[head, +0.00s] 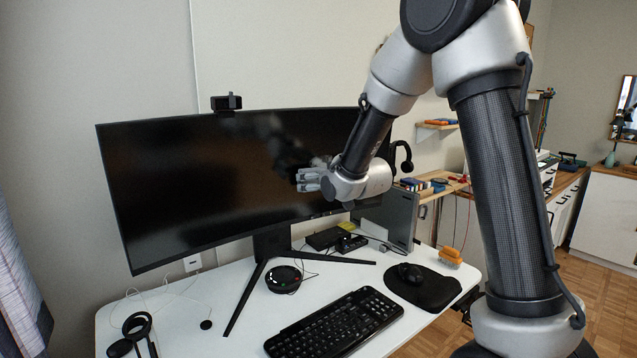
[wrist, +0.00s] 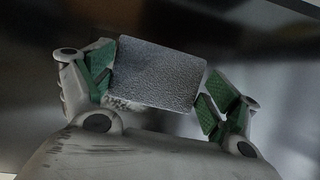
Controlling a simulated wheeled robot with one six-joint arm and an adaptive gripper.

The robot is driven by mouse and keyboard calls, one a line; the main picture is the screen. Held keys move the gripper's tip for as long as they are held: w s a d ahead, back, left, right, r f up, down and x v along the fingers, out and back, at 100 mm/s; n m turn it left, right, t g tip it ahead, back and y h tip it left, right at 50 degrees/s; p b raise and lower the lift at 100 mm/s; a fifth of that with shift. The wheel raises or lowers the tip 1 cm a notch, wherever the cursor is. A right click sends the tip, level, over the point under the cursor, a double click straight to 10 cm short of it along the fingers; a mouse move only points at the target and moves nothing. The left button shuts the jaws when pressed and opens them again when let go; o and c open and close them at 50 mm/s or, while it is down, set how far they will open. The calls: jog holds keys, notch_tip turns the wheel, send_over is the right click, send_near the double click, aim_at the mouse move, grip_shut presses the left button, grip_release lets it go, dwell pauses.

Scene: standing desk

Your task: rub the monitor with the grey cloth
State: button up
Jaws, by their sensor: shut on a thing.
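The monitor (head: 190,185) is a wide, dark, curved screen on a black stand on the white desk. My gripper (head: 308,180) is in front of its right half in the head view. In the wrist view, my gripper (wrist: 158,88) is shut on the grey cloth (wrist: 160,72), which looks like a flat, textured grey block between the green finger pads. The dark screen fills the background there. I cannot tell whether the cloth touches the screen. In the head view the cloth is hard to make out at the fingertips. Pale smudges (head: 275,140) show on the screen near my gripper.
A webcam (head: 227,102) sits on the monitor's top edge. A keyboard (head: 335,325), a mouse (head: 411,272) on a black pad (head: 430,290), a round black puck (head: 283,279) and headphones (head: 137,330) lie on the desk (head: 215,330). A grey box (head: 392,215) stands behind at right.

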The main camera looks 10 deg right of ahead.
jog(key=shift+w+a+r, duration=0.1)
jog(key=shift+w+a, duration=0.1)
jog(key=shift+w, duration=0.65)
dwell(0.3)
jog(key=shift+w+d, duration=0.2)
jog(key=shift+d, duration=0.8)
jog(key=shift+w+d, duration=0.2)
jog(key=shift+d, duration=0.8)
jog(key=shift+w+d, duration=0.6)
jog(key=shift+d, duration=1.4)
jog(key=shift+s+a, duration=0.3)
jog(key=shift+a, duration=1.05)
jog(key=shift+s+a, duration=0.35)
jog(key=shift+a, duration=0.95)
jog(key=shift+s+a, duration=0.3)
jog(key=shift+a, duration=1.05)
jog(key=shift+s+r, duration=0.2)
jog(key=shift+r, duration=0.85)
jog(key=shift+w+d, duration=0.4)
jog(key=shift+d, duration=0.95)
jog(key=shift+w+d, duration=0.4)
jog(key=shift+d, duration=0.9)
jog(key=shift+w+d, duration=0.4)
jog(key=shift+d, duration=0.95)
jog(key=shift+s, duration=0.1)
jog(key=shift+a, duration=0.1)
